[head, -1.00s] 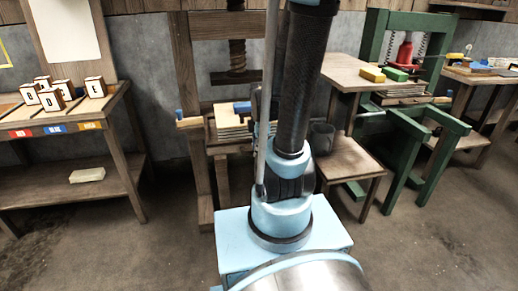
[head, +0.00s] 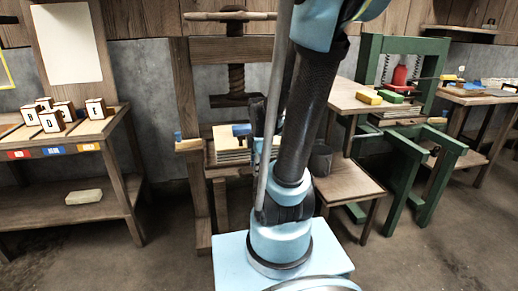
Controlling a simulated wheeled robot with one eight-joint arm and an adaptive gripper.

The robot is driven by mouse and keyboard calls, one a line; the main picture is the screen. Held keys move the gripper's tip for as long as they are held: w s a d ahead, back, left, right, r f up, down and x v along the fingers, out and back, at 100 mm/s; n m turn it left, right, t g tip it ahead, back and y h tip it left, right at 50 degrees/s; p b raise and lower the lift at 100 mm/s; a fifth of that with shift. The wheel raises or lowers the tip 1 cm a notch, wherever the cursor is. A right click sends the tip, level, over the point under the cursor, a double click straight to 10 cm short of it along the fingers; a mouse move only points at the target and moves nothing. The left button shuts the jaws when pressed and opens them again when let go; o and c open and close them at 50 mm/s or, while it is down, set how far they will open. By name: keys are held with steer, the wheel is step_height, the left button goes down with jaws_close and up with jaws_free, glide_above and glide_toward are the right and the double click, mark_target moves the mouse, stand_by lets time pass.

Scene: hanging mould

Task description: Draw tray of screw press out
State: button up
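The wooden screw press (head: 198,90) stands behind my arm, left of centre, with a dark upright screw, a cross bar and a dark plate under the screw. Below the plate a stack of flat pale layers lies on the press bed, which may be or include the tray (head: 230,155). My arm's column hides the right part of the press and of the stack. I cannot make out my gripper.
A wooden table (head: 75,145) with lettered blocks stands at the left. At the right are a wooden side stand (head: 345,185) with a dark cup (head: 320,160), and a green press (head: 405,160) with a red piece. The front floor is clear at left and right.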

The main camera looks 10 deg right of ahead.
step_height(320, 180, up, 9)
steer(key=s, duration=0.1)
steer(key=shift+s, duration=0.25)
stand_by(0.4)
steer(key=shift+f, duration=0.1)
steer(key=shift+s, duration=0.1)
steer(key=s+f+m, duration=0.6)
steer(key=s+m, duration=0.4)
steer(key=m, duration=0.8)
steer(key=shift+s+a, duration=0.15)
steer(key=shift+s, duration=0.05)
steer(key=shift+w+f, duration=0.25)
steer(key=shift+w, duration=0.2)
